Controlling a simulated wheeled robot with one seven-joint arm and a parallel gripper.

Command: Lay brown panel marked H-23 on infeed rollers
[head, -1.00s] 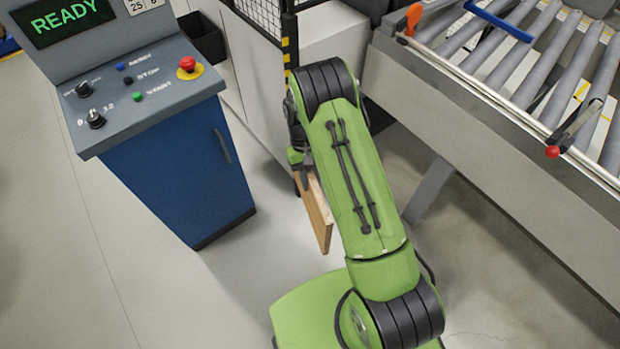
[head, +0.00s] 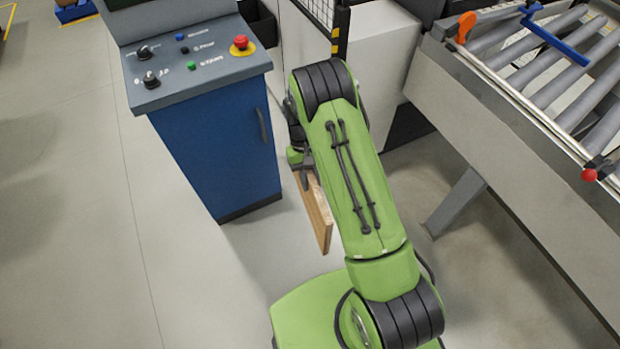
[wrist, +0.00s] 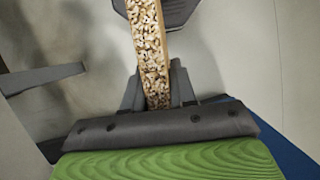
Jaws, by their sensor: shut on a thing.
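A brown wooden panel (head: 318,212) hangs tilted below my gripper (head: 303,170), left of my green arm in the head view. In the wrist view my gripper (wrist: 157,92) is shut on the panel (wrist: 149,42), one finger on each side, with its speckled chipboard edge toward the camera. No H-23 mark is readable. The infeed rollers (head: 545,68) are grey cylinders in a metal frame at the upper right, well apart from the panel. Part of the panel is hidden behind my arm.
A blue control console (head: 215,150) with knobs and a red button stands left of my arm. The roller frame (head: 500,130) has an orange handle (head: 466,26), a blue bar (head: 555,38) and a red knob (head: 589,175). Open floor (head: 190,290) lies at lower left.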

